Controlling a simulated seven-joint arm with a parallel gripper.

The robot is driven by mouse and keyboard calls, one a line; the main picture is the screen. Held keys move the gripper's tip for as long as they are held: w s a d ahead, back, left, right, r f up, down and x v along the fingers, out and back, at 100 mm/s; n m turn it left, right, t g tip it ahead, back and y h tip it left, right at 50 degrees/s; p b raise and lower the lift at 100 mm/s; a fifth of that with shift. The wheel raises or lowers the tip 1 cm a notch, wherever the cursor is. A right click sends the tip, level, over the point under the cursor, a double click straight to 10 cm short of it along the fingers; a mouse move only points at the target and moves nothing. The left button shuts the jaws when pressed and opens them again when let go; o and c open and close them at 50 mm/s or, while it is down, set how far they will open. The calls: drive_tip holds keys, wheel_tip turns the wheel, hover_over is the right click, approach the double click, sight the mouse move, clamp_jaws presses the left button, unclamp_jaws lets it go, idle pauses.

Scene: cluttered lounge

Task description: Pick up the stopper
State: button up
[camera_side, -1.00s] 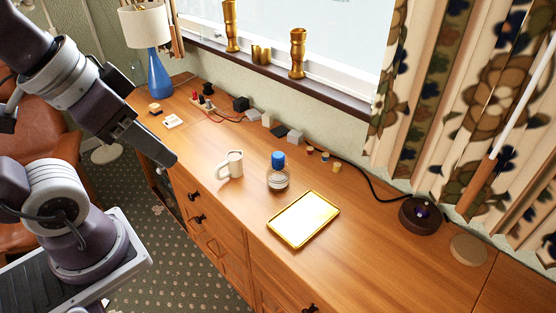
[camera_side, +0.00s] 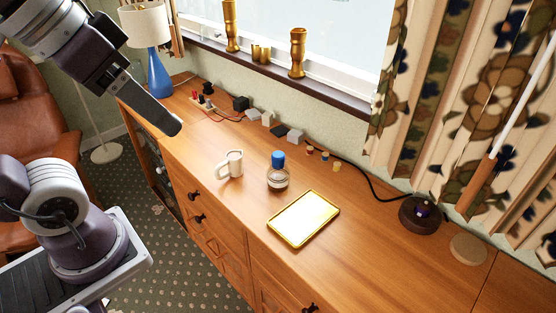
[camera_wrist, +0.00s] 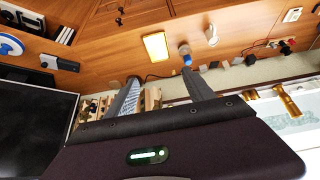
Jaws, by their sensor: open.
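A blue stopper (camera_side: 278,156) sits on top of a clear glass bottle (camera_side: 278,179), which stands upright on the wooden cabinet top. In the wrist view the blue stopper (camera_wrist: 187,60) and the bottle (camera_wrist: 184,49) show just beyond the tip of one finger. My gripper (camera_side: 172,126) is up and left of the bottle in the side view, above the cabinet and apart from everything. In the wrist view my gripper (camera_wrist: 160,77) has its two fingers wide apart with nothing between them.
A white mug (camera_side: 231,164) stands left of the bottle, and a gold tray (camera_side: 304,219) lies to its right. Small corks and grey blocks (camera_side: 295,136) line the wall behind. A blue lamp (camera_side: 158,75) stands at the far left, and a dark round device (camera_side: 420,215) at right.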

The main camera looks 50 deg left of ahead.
drive_tip(key=w+d+r+t+h, duration=0.2)
drive_tip(key=w+d+t, duration=0.15)
drive_tip(key=w, duration=0.85)
drive_tip(key=n+t+y, duration=0.4)
drive_tip(key=n+y, duration=0.3)
drive_tip(key=y, duration=0.4)
hover_over(280, 152)
drive_tip(key=f+v, duration=0.1)
drive_tip(key=v, duration=0.4)
wheel_tip(280, 152, down, 3)
wheel_tip(280, 152, down, 32)
drive_tip(key=x, duration=0.4)
drive_tip(key=f+x, duration=0.1)
drive_tip(key=x, duration=0.1)
drive_tip(key=shift+w+a, duration=0.1)
drive_tip(key=shift+a, duration=0.2)
drive_tip(key=shift+w+a+f, duration=0.1)
drive_tip(key=shift+w+a, duration=0.05)
drive_tip(key=shift+w, duration=0.1)
clamp_jaws()
